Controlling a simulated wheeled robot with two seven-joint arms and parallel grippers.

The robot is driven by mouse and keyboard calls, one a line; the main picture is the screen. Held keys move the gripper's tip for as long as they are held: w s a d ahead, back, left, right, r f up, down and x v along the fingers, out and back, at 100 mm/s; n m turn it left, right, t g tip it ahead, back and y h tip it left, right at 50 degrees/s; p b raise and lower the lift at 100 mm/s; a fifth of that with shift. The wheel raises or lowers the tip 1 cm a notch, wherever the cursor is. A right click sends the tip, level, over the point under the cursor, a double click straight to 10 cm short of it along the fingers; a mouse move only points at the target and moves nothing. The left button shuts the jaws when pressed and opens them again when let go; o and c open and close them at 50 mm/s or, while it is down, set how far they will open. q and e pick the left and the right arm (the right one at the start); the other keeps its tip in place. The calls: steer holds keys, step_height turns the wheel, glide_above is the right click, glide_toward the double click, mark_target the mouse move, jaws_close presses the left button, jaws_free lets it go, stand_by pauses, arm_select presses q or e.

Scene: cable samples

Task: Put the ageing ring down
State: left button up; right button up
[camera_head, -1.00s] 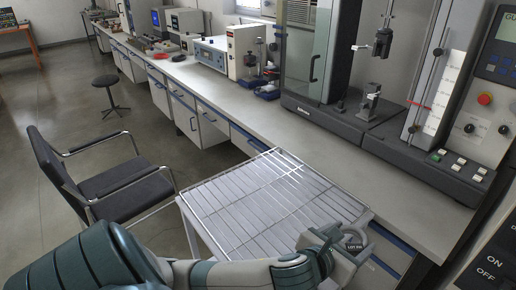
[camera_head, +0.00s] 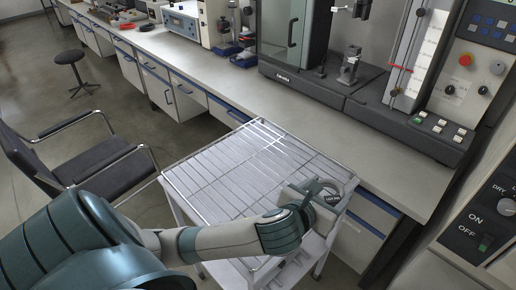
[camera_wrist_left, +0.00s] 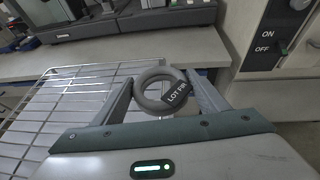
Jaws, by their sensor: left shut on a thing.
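The ageing ring is a grey ring with a dark tag lettered "LOT P/N" or similar; it shows in the left wrist view (camera_wrist_left: 150,91) between my fingers. My left gripper (camera_wrist_left: 165,95) is shut on it. In the head view, my left gripper (camera_head: 322,192) holds the ring (camera_head: 333,198) at the right edge of the wire rack (camera_head: 235,165). I cannot tell whether the ring touches the rack. The rack's bars are bare and its top is empty. My right gripper is not in view.
A long bench (camera_head: 330,140) runs behind the rack with a testing machine (camera_head: 330,100) on it. A black chair (camera_head: 85,165) stands left of the rack. A control panel with ON and OFF labels (camera_head: 485,225) stands at the right.

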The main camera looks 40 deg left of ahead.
arm_select(q)
steer(key=w+a+r+n+g+y+p, duration=0.3)
steer(key=w+a+n+y+p, duration=0.1)
steer(key=w+n+y, duration=0.3)
steer(key=shift+w+a+r+n+y+p, duration=0.15)
steer(key=shift+w+r+n+y+p, duration=0.25)
steer(key=shift+w+y+p, duration=0.3)
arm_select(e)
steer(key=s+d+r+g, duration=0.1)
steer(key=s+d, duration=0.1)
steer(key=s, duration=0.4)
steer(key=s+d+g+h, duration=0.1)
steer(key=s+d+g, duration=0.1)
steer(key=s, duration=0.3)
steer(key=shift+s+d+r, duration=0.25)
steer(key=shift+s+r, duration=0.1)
arm_select(q)
steer(key=shift+f, duration=0.1)
steer(key=p, duration=0.2)
glide_above(287, 179)
step_height(287, 179, down, 7)
steer(key=shift+r, duration=0.1)
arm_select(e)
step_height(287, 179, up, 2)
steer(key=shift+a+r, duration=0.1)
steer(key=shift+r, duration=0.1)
